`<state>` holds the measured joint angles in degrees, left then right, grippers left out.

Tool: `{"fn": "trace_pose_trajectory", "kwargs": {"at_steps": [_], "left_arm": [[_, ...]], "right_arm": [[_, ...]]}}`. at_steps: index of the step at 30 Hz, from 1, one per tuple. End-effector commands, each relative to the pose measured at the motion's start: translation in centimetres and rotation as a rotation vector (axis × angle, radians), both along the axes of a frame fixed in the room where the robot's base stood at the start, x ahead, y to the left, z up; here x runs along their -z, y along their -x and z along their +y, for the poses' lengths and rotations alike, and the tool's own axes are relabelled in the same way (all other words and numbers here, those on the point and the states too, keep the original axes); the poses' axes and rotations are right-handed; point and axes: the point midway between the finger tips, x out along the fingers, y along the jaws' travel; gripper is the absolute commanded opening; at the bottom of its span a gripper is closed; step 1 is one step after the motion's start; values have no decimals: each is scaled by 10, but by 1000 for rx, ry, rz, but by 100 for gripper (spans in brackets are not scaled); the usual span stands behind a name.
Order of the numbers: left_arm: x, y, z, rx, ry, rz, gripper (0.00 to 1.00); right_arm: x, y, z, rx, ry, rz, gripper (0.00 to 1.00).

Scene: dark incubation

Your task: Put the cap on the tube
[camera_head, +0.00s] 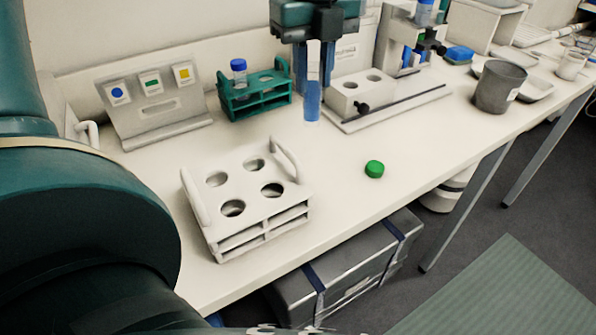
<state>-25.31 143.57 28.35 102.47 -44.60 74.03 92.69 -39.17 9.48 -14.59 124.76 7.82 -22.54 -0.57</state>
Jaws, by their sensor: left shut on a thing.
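My left gripper (314,46) comes down from the top of the view and is shut on a clear tube (312,92). The tube is upright with blue liquid in its lower part. Its upper end is hidden between the fingers. I cannot tell whether its bottom touches the table. A green cap (374,169) lies on the bare table, to the right of and nearer than the tube. My right gripper is not in view.
A white rack (245,210) with empty holes stands in front. A teal rack (255,95) holds a blue-capped tube (239,72). A white block with holes (360,92) is right of the held tube. A grey cup (499,87) stands farther right. The table around the cap is clear.

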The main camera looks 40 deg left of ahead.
Motion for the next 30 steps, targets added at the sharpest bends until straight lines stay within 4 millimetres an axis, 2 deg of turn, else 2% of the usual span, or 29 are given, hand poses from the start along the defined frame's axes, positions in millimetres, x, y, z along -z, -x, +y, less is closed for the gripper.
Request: {"fn": "trace_pose_trajectory", "kwargs": {"at_steps": [4, 10, 17, 23, 30], "left_arm": [[14, 0, -1, 6, 1, 5, 3], [51, 0, -1, 6, 2, 5, 3], [70, 0, -1, 5, 0, 4, 3], [97, 0, -1, 4, 2, 5, 3], [101, 0, -1, 5, 1, 0, 3]], "right_arm": [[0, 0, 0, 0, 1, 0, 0], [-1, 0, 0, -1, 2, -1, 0], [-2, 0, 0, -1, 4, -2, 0], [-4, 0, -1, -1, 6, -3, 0], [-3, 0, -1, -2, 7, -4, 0]]}}
